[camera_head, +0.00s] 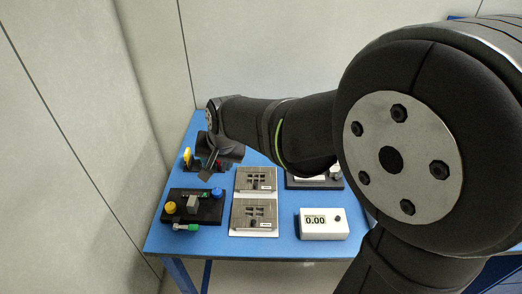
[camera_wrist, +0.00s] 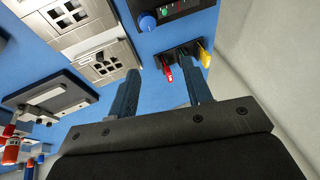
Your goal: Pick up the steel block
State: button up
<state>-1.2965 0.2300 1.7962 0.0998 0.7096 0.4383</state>
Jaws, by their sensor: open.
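A small grey block, which looks like the steel block (camera_head: 192,202), sits on a black fixture (camera_head: 208,212) between a yellow knob and a blue knob, at the front left of the blue table. My gripper (camera_head: 207,170) hangs beyond the fixture, apart from the block, over the back left of the table. In the wrist view my gripper (camera_wrist: 160,85) shows two separated fingers with nothing between them but blue table. There a black device with a blue knob (camera_wrist: 148,23) is cut by the top edge, and I cannot see the block.
Red (camera_wrist: 168,73) and yellow (camera_wrist: 203,55) handled pieces stand in a black holder just beyond my fingertips. Two slotted metal trays (camera_head: 255,180) (camera_head: 254,217) lie mid-table. A white meter reading 0.00 (camera_head: 323,224) is at front right. A wall is close on the left.

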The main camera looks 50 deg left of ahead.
jog(key=s+a+r+h, duration=0.4)
jog(key=s+h, duration=0.1)
jog(key=s, duration=0.3)
send_over(192, 200)
jog(key=shift+m+g, duration=0.3)
jog(key=shift+m, duration=0.1)
jog(key=f, duration=1)
jog(key=shift+s+d+f, duration=0.25)
jog(key=shift+d+f, duration=0.05)
jog(key=shift+f, duration=0.1)
jog(key=shift+w+a+f, duration=0.1)
jog(key=shift+a+f, duration=0.05)
jog(key=shift+f, duration=1.45)
jog(key=shift+w+a+f, duration=0.1)
jog(key=shift+a+f, duration=0.05)
jog(key=shift+f, duration=1.45)
grip_shut()
jog(key=shift+r, duration=0.1)
